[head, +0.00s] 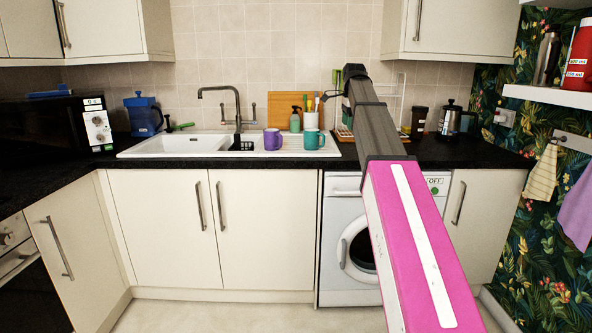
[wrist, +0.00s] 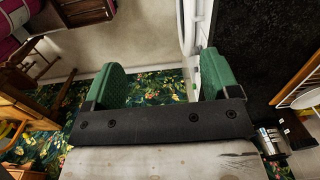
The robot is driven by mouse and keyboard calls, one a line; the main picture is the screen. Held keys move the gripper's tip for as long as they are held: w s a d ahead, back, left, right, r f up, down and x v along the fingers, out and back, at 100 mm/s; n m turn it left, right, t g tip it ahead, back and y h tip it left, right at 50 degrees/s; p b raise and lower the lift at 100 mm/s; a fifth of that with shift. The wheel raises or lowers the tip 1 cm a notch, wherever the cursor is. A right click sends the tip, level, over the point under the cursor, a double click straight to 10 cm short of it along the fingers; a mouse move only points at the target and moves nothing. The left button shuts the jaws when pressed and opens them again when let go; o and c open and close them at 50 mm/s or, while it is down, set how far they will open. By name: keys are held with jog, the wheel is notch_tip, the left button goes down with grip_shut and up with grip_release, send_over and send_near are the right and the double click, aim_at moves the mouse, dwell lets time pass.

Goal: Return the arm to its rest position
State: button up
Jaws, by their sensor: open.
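My arm, pink with a white stripe and then dark grey, reaches from the bottom right of the head view up over the worktop. Its dark far end is in front of the tiled wall, between the sink and the right wall cupboard. My gripper's fingers cannot be made out clearly there. In the wrist view my gripper (wrist: 163,82) shows two green finger pads set wide apart. It is open, with nothing between the pads but patterned wallpaper and pale surfaces behind. No pan shows in either view.
The black worktop (head: 460,155) holds a white sink (head: 185,145), a purple mug (head: 272,139), a teal mug (head: 313,139), a cafetiere (head: 449,119) and a microwave (head: 45,130). Wall cupboards (head: 455,30) hang above. A white shelf (head: 550,97) juts out at right. Floor in front is clear.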

jog(key=s+f+n, duration=0.3)
jog(key=f, duration=0.8)
jog(key=s+f+n, duration=0.3)
jog(key=s+f, duration=0.1)
jog(key=f, duration=0.6)
jog(key=s+f+n, duration=0.2)
jog(key=s+f, duration=0.1)
jog(key=f, duration=0.8)
jog(key=s+a+f+n, duration=0.1)
jog(key=s+f+n, duration=0.8)
jog(key=s+f, duration=0.9)
notch_tip(320, 180, down, 3)
jog(key=shift+s+r, duration=0.1)
jog(key=shift+s, duration=0.15)
